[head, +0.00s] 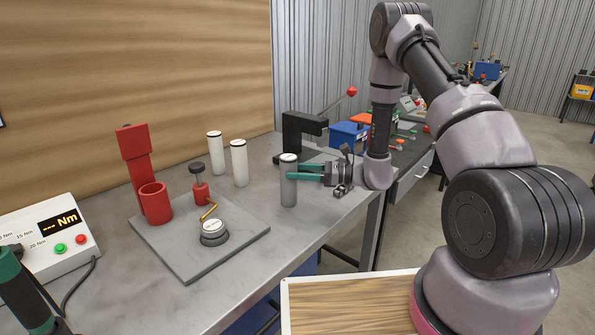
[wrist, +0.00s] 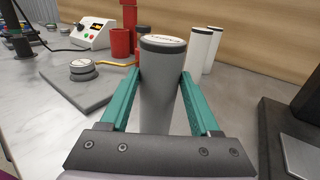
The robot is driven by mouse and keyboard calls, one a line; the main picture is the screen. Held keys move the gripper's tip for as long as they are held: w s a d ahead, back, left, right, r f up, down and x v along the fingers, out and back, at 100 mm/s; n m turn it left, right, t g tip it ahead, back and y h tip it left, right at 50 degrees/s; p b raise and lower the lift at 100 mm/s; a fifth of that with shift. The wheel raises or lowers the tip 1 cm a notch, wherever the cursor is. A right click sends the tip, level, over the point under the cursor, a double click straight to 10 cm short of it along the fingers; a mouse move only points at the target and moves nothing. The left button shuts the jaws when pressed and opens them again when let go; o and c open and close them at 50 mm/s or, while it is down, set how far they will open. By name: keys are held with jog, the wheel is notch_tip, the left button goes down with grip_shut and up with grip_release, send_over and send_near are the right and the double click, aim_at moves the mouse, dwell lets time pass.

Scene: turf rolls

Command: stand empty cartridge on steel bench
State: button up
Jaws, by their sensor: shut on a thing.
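A grey cartridge (head: 289,183) with a black band and pale top stands upright at the right part of the steel bench (head: 330,215). My gripper (head: 305,173) is shut on it, with teal fingers on both sides. In the wrist view the grey cartridge (wrist: 162,85) is upright between the fingers. Its lower end is hidden there by the gripper body. In the head view its base looks at or just above the bench top; I cannot tell if it touches. Two white cartridges (head: 239,163) (head: 215,153) stand upright farther back.
A grey plate (head: 180,255) carries a red holder (head: 155,200) and a round black-rimmed fixture (head: 214,233). A black press (head: 300,135) with a red-knobbed lever stands behind my gripper. A torque display box (head: 50,240) is at left. Bare bench lies between plate and cartridge.

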jog(key=o, duration=1.4)
jog(key=shift+o, duration=0.2)
jog(key=s+d, duration=0.2)
jog(key=d, duration=1)
jog(key=s+a+r+n+g+h, duration=0.1)
jog(key=s+r+n+g+h, duration=0.2)
jog(key=s+r+n, duration=0.35)
jog(key=s+a+r+n+g+h, duration=0.1)
jog(key=s+r+n+g+h, duration=0.25)
jog(key=r, duration=0.65)
jog(key=s+d+r+n+t+h, duration=0.3)
jog(key=s+d+r+t+h, duration=0.1)
jog(key=s+r+t, duration=0.1)
jog(key=s+d+r+n+t+h, duration=0.3)
jog(key=s+d+r+t+h, duration=0.2)
jog(key=r, duration=0.4)
jog(key=shift+s+r, duration=0.3)
jog(key=shift+s, duration=0.6)
